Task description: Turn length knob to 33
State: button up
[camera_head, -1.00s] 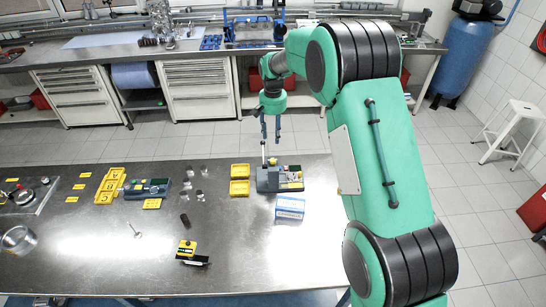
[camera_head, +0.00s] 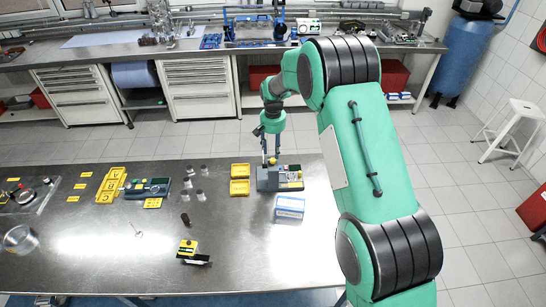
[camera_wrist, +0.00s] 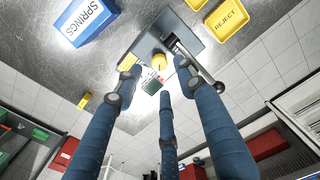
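A grey-blue bench device (camera_head: 268,181) stands on the steel table, right of the yellow bins. In the wrist view its body (camera_wrist: 196,38) carries a round yellow knob (camera_wrist: 158,62), a small dark green panel (camera_wrist: 151,86) with a red spot beside it, and a metal rod along one side. No scale reading or knob label is legible. My gripper (camera_head: 270,160) points down just above the device. In the wrist view its blue fingers (camera_wrist: 158,82) are spread, with the yellow knob beyond and between the tips. No contact is clear.
A blue-and-white SPRINGS box (camera_head: 290,207) stands close in front of the device. Yellow bins (camera_head: 240,188) are at its left; one reads REJECT in the wrist view (camera_wrist: 210,18). Small metal cylinders (camera_head: 201,196) and a yellow-black block (camera_head: 188,247) lie further left. The table's front middle is mostly clear.

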aim_at(273, 159)
jog(key=shift+f, duration=2.5)
grip_shut()
